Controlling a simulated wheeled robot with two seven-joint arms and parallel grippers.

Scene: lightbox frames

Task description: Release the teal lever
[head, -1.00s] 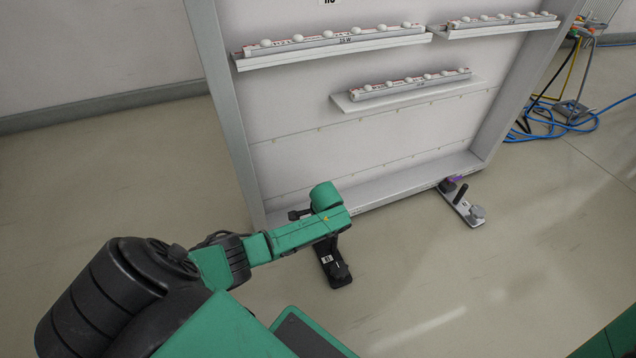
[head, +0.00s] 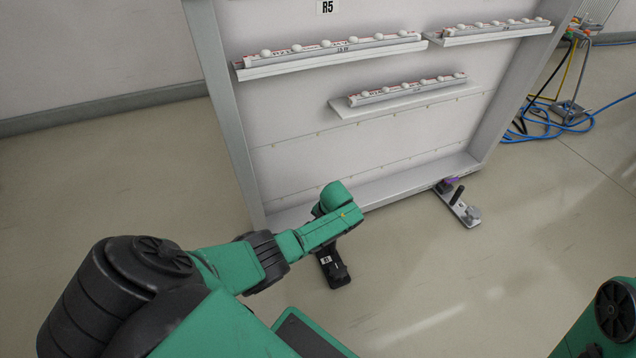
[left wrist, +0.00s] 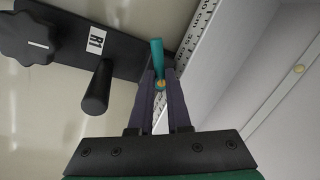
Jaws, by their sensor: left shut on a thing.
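The teal lever (left wrist: 157,58) stands between the purple fingers of my left gripper (left wrist: 159,82) in the left wrist view. The fingers are shut on it, near a small yellow part at its lower end. The lever is beside a black foot plate (left wrist: 70,40) labelled R1, which carries a black peg (left wrist: 98,88) and a dark knob (left wrist: 28,40). In the head view the same black foot (head: 335,270) shows under my green left wrist, which hides the lever and the fingers. My right gripper is not in view.
A grey-framed panel (head: 340,155) with several light strips on ledges stands in front of me. A second, grey foot (head: 462,210) with a purple part and a black peg sits at its right end. Blue cables (head: 550,125) lie at the far right. Floor in front is clear.

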